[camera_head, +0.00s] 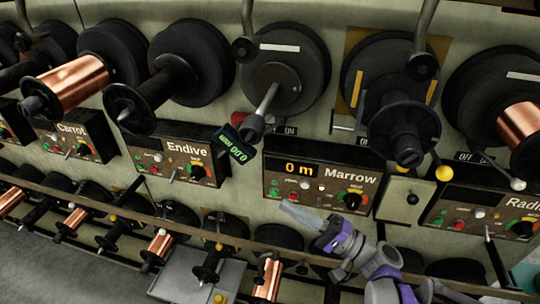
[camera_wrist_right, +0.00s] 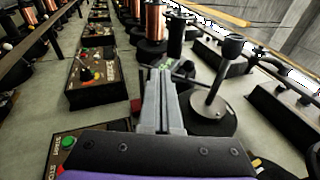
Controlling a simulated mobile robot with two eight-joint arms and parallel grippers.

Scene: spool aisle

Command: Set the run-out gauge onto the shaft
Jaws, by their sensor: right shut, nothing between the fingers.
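The run-out gauge (camera_head: 234,147) is a small dark block with green digits, just left of and below the black outer end of a bare metal shaft (camera_head: 267,100). I cannot tell whether it touches the shaft. In the right wrist view, the shaft (camera_wrist_right: 217,78) stands on a dark disc, and green digits of the gauge (camera_wrist_right: 166,66) show just beyond my fingertips. My right gripper (camera_head: 288,207) is shut and empty, in front of the Marrow panel's lower left; its grey fingers also show in the wrist view (camera_wrist_right: 159,75). My left gripper is out of view.
The Marrow panel (camera_head: 325,180) is below right of the shaft and the Endive panel (camera_head: 170,156) left. Copper spools (camera_head: 80,82) and dark spindles (camera_head: 403,130) stick out on both sides. A long rail (camera_head: 190,229) crosses below, above a lower spool row.

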